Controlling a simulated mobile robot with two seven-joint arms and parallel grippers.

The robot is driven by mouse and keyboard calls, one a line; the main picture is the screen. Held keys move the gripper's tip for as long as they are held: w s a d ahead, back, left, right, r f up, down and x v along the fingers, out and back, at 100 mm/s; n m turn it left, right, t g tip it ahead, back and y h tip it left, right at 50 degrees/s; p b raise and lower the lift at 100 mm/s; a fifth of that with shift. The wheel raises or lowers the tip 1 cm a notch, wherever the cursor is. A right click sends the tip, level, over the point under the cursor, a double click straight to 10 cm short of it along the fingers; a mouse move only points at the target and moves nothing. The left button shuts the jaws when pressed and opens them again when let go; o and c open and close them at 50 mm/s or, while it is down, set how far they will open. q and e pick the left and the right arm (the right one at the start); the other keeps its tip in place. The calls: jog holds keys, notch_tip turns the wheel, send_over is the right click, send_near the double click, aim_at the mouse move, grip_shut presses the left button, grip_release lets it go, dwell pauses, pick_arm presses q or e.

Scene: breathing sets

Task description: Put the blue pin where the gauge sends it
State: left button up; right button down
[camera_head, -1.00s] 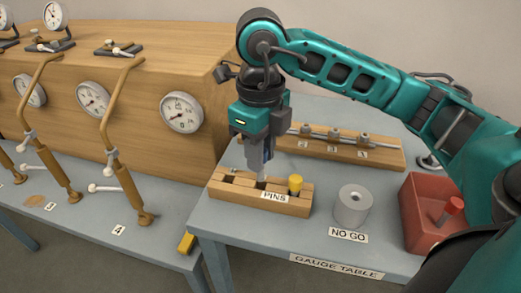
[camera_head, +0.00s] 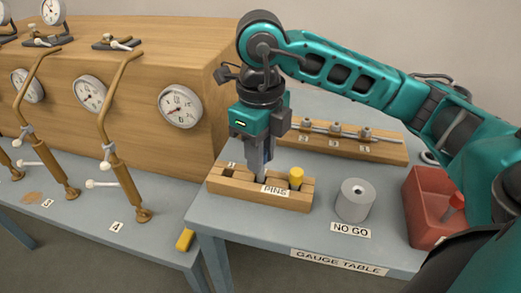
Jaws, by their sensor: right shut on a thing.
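My right gripper (camera_head: 261,168) points straight down into the middle of the wooden block labelled PINS (camera_head: 226,187). It is shut, with its fingertips at a middle slot. The fingers hide almost all of what they hold; a bluish sliver between them suggests the blue pin. A yellow pin (camera_head: 296,178) stands upright in the block's right end. The left slot looks empty. A grey cylinder gauge (camera_head: 355,201) with a hole in its top stands to the right, behind the NO GO label (camera_head: 350,230). My left gripper is out of view.
A red bin (camera_head: 425,212) with a red-handled thing stands at the table's right. A wooden rack (camera_head: 380,150) with a metal bar and numbered labels lies behind my gripper. The left bench (camera_head: 170,233) carries dials and bronze levers. The gauge table's front is mostly clear.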

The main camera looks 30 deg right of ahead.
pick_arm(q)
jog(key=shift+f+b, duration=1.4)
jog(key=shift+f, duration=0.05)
pick_arm(e)
jog(key=shift+f, duration=1.65)
jog(key=c, duration=0.8)
grip_release()
jog(key=shift+c, duration=0.2)
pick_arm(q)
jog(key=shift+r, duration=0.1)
pick_arm(e)
notch_tip(320, 180, up, 2)
jog(key=shift+p, duration=0.35)
notch_tip(320, 180, up, 11)
jog(key=p, duration=0.3)
jog(key=shift+p, duration=0.3)
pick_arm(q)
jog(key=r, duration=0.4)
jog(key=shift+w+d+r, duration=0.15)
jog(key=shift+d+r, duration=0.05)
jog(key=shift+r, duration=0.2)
